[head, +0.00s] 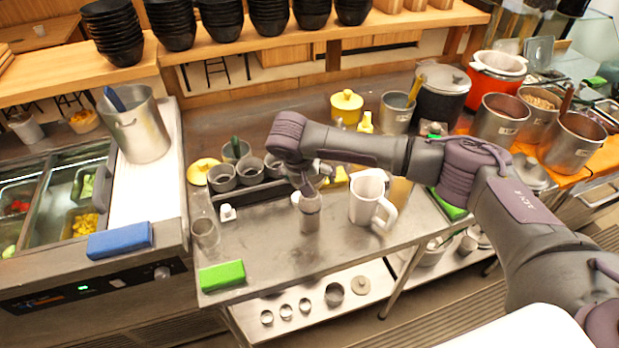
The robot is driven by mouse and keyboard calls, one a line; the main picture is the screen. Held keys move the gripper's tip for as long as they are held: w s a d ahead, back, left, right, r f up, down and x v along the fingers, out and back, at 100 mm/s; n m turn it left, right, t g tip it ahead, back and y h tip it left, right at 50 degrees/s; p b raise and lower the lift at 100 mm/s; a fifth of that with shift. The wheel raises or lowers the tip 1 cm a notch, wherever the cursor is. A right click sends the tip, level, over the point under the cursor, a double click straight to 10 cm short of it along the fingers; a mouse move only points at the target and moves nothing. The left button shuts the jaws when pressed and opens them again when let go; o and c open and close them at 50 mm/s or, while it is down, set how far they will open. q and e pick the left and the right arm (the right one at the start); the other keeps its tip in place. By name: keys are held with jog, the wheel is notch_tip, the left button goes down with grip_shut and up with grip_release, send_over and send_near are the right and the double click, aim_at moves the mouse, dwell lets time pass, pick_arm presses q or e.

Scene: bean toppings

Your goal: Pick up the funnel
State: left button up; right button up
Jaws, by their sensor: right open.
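My right gripper (308,184) is open and hangs over the middle of the steel worktable (270,262). A grey, bottle-like upright object (310,216) stands directly below it; I cannot tell whether the fingers touch it. I cannot make out the funnel with certainty. A small pale rim shows just left of the gripper, but its shape is mostly hidden. A white pitcher (364,205) stands to the right of the gripper. My left gripper is not in view.
Grey cups (222,178) stand in a holder behind left. A clear glass (205,233), a green sponge (222,276) and a blue sponge (120,240) lie leftward. Steel pots (499,121) crowd the right. The worktable's front is mostly clear. Black bowls (267,14) line the shelf.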

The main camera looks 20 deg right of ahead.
jog(key=shift+f, duration=0.15)
jog(key=c, duration=0.6)
